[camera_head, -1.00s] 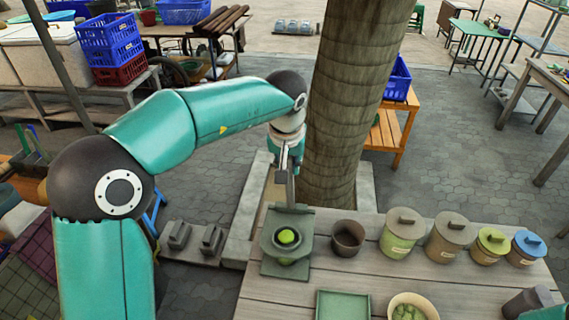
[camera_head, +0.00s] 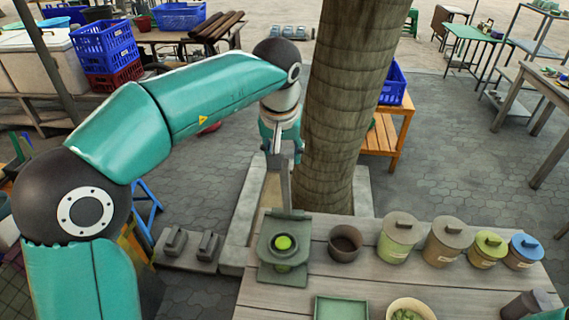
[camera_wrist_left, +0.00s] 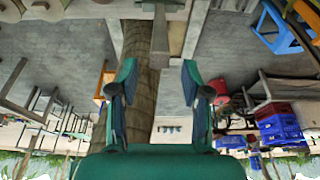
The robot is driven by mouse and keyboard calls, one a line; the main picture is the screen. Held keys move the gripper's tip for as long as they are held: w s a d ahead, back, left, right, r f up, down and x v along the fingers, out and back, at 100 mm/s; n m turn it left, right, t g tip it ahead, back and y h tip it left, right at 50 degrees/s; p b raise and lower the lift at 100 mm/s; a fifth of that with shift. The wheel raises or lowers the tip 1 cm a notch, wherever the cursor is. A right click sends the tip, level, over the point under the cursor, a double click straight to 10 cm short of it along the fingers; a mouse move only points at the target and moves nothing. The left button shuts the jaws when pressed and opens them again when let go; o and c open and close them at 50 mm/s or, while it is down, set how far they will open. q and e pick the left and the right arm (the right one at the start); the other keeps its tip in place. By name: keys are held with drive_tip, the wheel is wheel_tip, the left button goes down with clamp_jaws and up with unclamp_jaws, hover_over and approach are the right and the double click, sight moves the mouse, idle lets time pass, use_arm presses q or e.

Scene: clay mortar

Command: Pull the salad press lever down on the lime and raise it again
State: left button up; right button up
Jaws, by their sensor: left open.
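The green salad press (camera_head: 283,270) stands at the left end of the wooden table. The bright green lime (camera_head: 283,243) sits in its middle. The grey lever (camera_head: 285,185) rises nearly upright from the back of the press. My left gripper (camera_head: 281,152) is open at the lever's upper end, with its fingers spread to either side. In the left wrist view, the lever (camera_wrist_left: 160,32) lies in line with the gap of the open left gripper (camera_wrist_left: 160,68); I see no finger touching it.
A dark open pot (camera_head: 345,243) stands right of the press, then several lidded jars (camera_head: 398,238). A green tray (camera_head: 341,308) and a bowl of green pieces (camera_head: 410,309) are at the front. A thick trunk (camera_head: 345,100) rises close to the right of my left gripper.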

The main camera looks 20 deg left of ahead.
use_arm(q)
drive_tip(key=shift+v, duration=2.5)
